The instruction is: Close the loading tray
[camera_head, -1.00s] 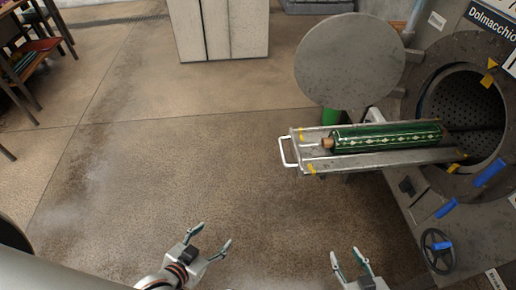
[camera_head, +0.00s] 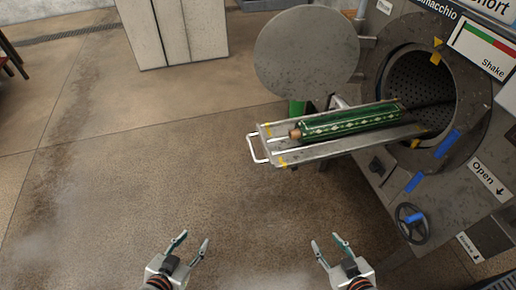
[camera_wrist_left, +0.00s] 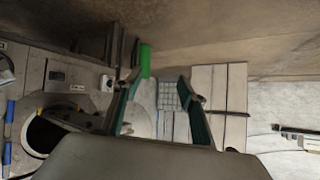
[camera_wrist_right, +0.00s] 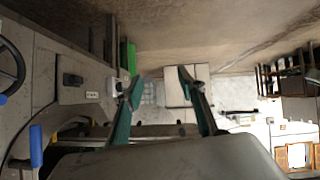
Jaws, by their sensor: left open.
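The metal loading tray (camera_head: 318,150) is pulled out of the round drum opening (camera_head: 436,92) on the right, with its white handle (camera_head: 257,148) at the left end. A rolled green rug (camera_head: 350,122) lies on it. The round grey door (camera_head: 307,48) stands open behind the tray. My left gripper (camera_head: 193,240) is open and empty at the bottom of the head view, left of the tray and apart from it. My right gripper (camera_head: 328,243) is open and empty, in front of the tray and apart from it.
The machine's front carries a handwheel (camera_head: 411,223), blue handles (camera_head: 447,144) and an "Open" label (camera_head: 485,176). A pale cabinet (camera_head: 172,32) stands at the back. The concrete floor (camera_head: 110,150) to the left is clear.

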